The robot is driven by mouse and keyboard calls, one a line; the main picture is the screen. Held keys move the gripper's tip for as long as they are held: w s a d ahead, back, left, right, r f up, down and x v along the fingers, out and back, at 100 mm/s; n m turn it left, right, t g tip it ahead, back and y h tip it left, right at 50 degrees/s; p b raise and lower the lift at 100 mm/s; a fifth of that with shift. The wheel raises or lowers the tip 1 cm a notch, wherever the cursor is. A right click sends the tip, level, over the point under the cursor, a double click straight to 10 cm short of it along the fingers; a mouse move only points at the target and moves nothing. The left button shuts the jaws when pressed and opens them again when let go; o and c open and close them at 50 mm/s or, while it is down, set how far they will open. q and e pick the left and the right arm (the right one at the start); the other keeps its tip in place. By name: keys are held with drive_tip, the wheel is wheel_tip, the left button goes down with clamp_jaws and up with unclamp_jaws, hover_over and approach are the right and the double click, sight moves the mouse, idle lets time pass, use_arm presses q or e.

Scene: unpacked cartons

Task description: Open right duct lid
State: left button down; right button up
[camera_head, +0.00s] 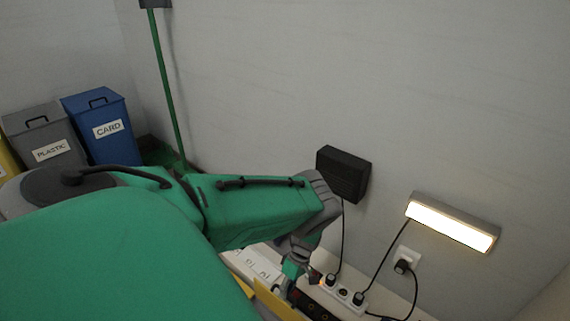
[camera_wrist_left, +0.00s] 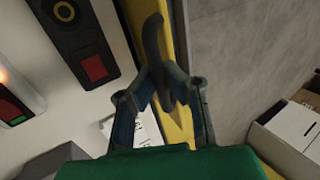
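In the head view my left arm comes in from the left, and its gripper (camera_head: 289,277) is low beside a yellow edge (camera_head: 277,302). In the left wrist view the left gripper (camera_wrist_left: 163,78) has its fingertips drawn together on both sides of a dark curved handle (camera_wrist_left: 154,35). The handle stands over a yellow strip (camera_wrist_left: 178,118). The fingertips appear to touch the handle. No part clearly reads as a duct lid, and its opening is hidden. My right gripper is in neither view.
A dark panel with a red square (camera_wrist_left: 94,68) lies close left of the gripper. A power strip (camera_head: 344,296) with plugs and cables, a black wall box (camera_head: 343,174) and a lit lamp (camera_head: 453,222) are near the arm. An open carton (camera_wrist_left: 288,135) stands right.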

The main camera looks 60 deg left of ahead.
use_arm(q)
drive_tip(key=shift+w+a+r, duration=0.2)
drive_tip(key=shift+w+a, duration=0.15)
drive_tip(key=shift+w, duration=0.3)
drive_tip(key=c, duration=1.6)
unclamp_jaws()
drive_tip(key=shift+s+d+f, duration=0.1)
drive_tip(key=v, duration=1.1)
drive_tip(key=shift+r, duration=0.35)
